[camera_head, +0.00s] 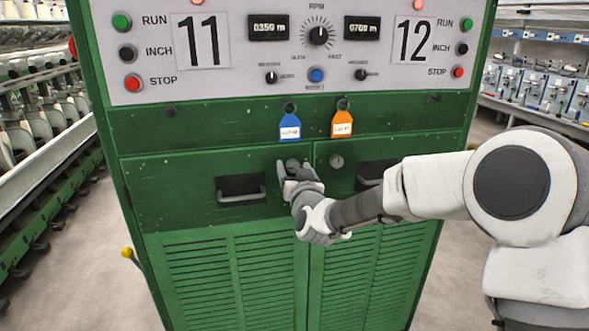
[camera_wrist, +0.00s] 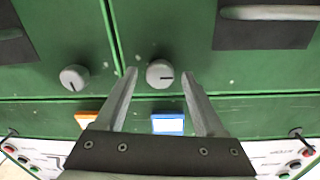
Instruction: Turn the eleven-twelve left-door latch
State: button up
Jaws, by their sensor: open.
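The green end cabinet carries the numbers 11 and 12. Its left-door latch is a round grey knob (camera_wrist: 160,73) at the upper inner corner of the left door (camera_head: 170,195). In the wrist view, which looks inverted, the latch's dark mark lies sideways, toward the picture's right. My gripper (camera_wrist: 158,78) is open, with one fingertip on each side of this latch. Contact cannot be told. In the head view my gripper (camera_head: 287,172) is at the latch and partly hides it. The right-door latch (camera_head: 336,161) also shows in the wrist view (camera_wrist: 73,77), its mark pointing down.
A blue tag (camera_head: 290,128) and an orange tag (camera_head: 341,123) hang above the doors. The left door has a recessed handle (camera_head: 241,194); my arm partly covers the right handle (camera_head: 370,181). The control panel (camera_head: 255,75) is above. A yellow-knobbed lever (camera_head: 127,253) sticks out at left.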

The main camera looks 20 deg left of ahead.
jog(key=shift+c, duration=0.3)
grip_shut()
dwell(1.1)
